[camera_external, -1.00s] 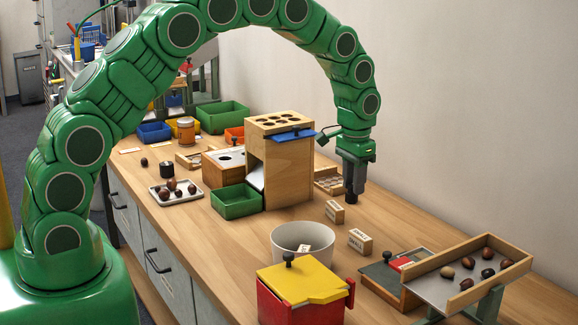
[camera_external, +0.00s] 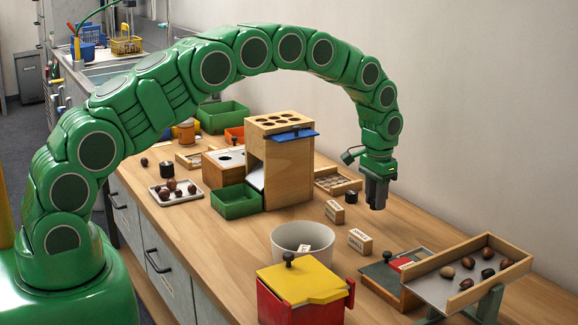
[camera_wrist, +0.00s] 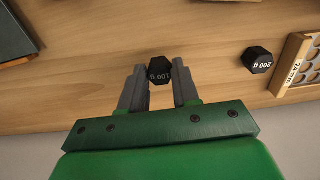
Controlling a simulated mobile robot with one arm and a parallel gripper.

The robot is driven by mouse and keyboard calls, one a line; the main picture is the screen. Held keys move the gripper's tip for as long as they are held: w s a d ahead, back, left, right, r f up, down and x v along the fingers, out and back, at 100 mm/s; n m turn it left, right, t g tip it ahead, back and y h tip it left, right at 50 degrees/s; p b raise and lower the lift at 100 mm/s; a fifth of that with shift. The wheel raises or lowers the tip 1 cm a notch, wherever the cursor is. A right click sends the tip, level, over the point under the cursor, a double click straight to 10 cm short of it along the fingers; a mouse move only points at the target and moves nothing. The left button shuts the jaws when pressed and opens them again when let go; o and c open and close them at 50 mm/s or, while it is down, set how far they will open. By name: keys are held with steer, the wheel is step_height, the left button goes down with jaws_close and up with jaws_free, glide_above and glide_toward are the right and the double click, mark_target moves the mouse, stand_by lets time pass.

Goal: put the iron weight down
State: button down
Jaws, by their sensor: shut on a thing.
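My gripper (camera_external: 377,205) is at the right part of the bench, near the wall. In the wrist view my gripper (camera_wrist: 159,85) has its two grey fingers shut on a black six-sided iron weight (camera_wrist: 159,70) marked 100 G. The fingers hide the held weight in the external view. I cannot tell whether it touches the bench. A second black weight (camera_external: 352,197), marked 200 G in the wrist view (camera_wrist: 258,60), stands on the bench to the left of the gripper in the external view, apart from it.
A wooden tray with round holes (camera_external: 335,180) lies behind the second weight. Two small labelled blocks (camera_external: 360,241) and a white bowl (camera_external: 305,235) stand in front.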

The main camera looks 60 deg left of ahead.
mark_target(377, 223)
steer(key=shift+w+f, duration=0.3)
steer(key=shift+w, duration=0.1)
steer(key=shift+f, duration=0.15)
steer(key=shift+w+f, duration=0.15)
steer(key=shift+f, duration=0.05)
steer(key=shift+w+f, duration=0.15)
steer(key=shift+f, duration=1.4)
steer(key=shift+f, duration=0.15)
steer(key=c, duration=0.8)
jaws_free()
